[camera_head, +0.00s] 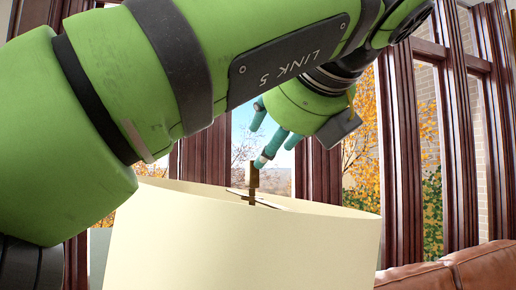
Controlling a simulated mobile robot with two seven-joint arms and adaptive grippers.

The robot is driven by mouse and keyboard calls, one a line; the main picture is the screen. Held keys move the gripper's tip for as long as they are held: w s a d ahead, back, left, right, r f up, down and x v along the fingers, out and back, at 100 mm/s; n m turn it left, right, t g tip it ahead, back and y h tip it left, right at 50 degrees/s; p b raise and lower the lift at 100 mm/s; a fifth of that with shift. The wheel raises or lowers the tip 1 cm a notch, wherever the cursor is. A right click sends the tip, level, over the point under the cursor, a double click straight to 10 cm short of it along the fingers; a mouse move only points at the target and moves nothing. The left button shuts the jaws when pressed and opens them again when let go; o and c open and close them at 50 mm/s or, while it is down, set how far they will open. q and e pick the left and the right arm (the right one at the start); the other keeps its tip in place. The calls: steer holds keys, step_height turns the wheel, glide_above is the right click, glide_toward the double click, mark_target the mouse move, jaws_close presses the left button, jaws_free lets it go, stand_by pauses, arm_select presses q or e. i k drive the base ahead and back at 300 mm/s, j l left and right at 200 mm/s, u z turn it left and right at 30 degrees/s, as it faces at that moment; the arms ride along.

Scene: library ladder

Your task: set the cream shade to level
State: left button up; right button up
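The cream shade (240,245) fills the lower middle of the head view. Its top rim slopes down from left to right, so it looks tilted. A thin brown upright piece (253,182) rises from the fitting inside its top opening. My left gripper (271,148) has teal fingers above the shade's opening. The fingers are spread apart, with sky showing between them. One fingertip is at the top of the upright piece; I cannot tell whether it touches. The shade's lower part is out of frame, and its left side is partly behind my arm. My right gripper is not in view.
A brown leather seat (450,268) stands at the lower right. Tall dark wood window frames (402,150) line the back, with autumn trees outside. My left arm covers much of the upper left. Open space shows above the shade's right side.

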mark_target(170, 234)
steer(key=k+l, duration=0.25)
steer(key=k, duration=0.2)
steer(key=k+l, duration=0.2)
steer(key=k, duration=0.3)
